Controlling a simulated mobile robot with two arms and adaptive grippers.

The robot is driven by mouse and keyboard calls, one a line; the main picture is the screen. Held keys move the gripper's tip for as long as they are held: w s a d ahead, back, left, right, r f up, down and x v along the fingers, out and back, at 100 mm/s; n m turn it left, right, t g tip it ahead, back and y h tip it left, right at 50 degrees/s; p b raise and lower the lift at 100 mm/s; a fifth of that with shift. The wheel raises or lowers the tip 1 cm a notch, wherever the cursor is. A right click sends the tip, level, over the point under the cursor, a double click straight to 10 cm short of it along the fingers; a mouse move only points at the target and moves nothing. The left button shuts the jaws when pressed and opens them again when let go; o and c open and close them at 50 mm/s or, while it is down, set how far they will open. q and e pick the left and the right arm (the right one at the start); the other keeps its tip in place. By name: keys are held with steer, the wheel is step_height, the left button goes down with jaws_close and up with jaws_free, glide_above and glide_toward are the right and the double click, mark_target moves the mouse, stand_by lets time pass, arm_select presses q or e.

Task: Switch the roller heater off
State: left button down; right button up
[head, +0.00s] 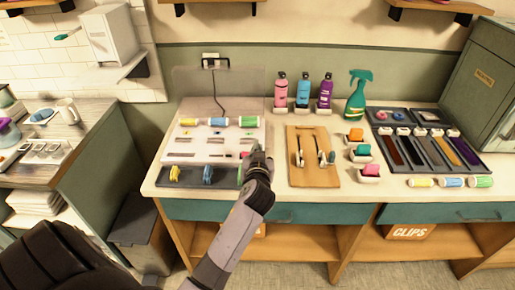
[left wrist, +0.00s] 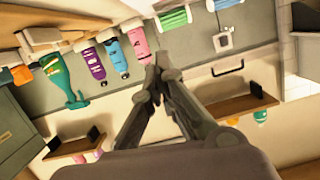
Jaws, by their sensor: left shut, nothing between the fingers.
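The roller heater (head: 185,157) is a pale, flat box on the left part of the counter. Green, blue and yellow rollers lie along its back, and its front slots look empty. A dark cord (head: 221,103) runs from it up to the wall outlet (head: 215,61). My left gripper (head: 257,149) is shut and empty at the heater's right edge; whether it touches is not clear. In the left wrist view the closed fingertips (left wrist: 158,62) point toward the pink bottle and green rollers (left wrist: 174,18). My right gripper is not in view.
Pink, blue and purple bottles (head: 303,92) and a teal spray bottle (head: 358,95) stand behind. A wooden board (head: 314,176) with tools lies right of my gripper.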

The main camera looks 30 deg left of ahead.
arm_select(q)
steer(key=b+v, duration=0.1)
steer(key=v, duration=0.4)
steer(key=shift+s+a, duration=0.1)
steer(key=shift+s, duration=0.15)
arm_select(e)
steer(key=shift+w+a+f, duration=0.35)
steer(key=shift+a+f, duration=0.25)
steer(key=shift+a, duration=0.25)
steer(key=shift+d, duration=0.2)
